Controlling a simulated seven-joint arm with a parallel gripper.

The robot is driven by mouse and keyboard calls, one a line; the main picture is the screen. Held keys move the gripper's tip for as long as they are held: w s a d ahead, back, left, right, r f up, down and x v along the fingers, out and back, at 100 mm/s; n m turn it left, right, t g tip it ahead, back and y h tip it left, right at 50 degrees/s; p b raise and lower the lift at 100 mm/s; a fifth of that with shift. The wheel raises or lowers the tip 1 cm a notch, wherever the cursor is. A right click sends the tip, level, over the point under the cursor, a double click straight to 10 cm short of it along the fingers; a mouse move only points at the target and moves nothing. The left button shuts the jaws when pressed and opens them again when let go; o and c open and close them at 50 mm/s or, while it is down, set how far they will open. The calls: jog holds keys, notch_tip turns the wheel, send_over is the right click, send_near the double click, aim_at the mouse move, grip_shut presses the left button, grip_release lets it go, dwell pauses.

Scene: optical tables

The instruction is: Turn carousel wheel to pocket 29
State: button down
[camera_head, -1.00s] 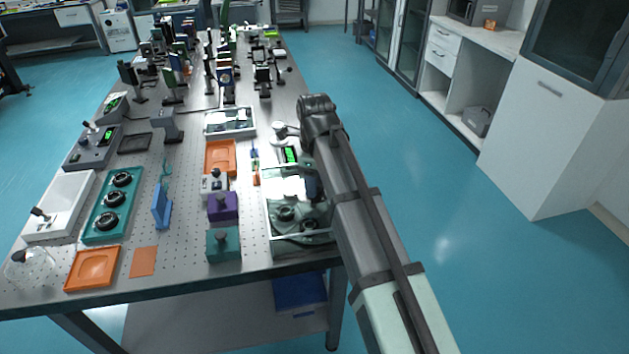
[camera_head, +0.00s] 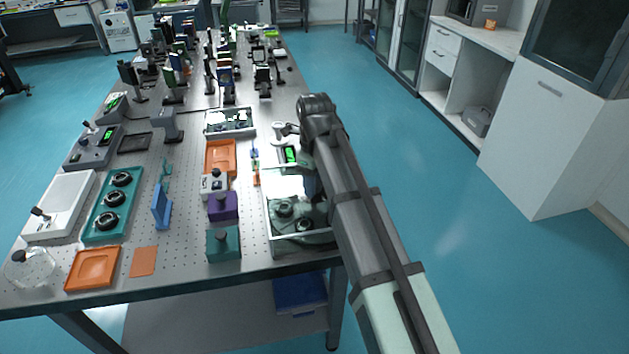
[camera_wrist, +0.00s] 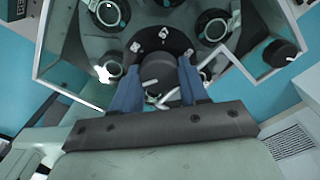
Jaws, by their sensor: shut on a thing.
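In the wrist view my gripper (camera_wrist: 159,64) has its two blue fingers on either side of a dark round hub (camera_wrist: 156,80), and they are shut on it. The hub is at the middle of what looks like the carousel wheel (camera_wrist: 162,38), a dark disc with small pale marks near its edge. I cannot read any pocket number. In the head view my arm covers most of the gripper and the hub, over the right side of a light-rimmed case (camera_head: 268,225) at the table's right edge.
Round black-ringed parts (camera_wrist: 212,25) stand close beyond the fingers, and a black knob (camera_wrist: 281,53) is to the right. In the head view a small green display (camera_head: 290,154) stands behind the case. A purple block (camera_head: 222,206) and a teal block (camera_head: 222,245) lie to its left.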

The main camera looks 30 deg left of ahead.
jog(key=c, duration=0.6)
grip_release()
jog(key=shift+r, duration=0.1)
notch_tip(320, 180, up, 14)
jog(key=shift+f, duration=0.2)
dwell(0.4)
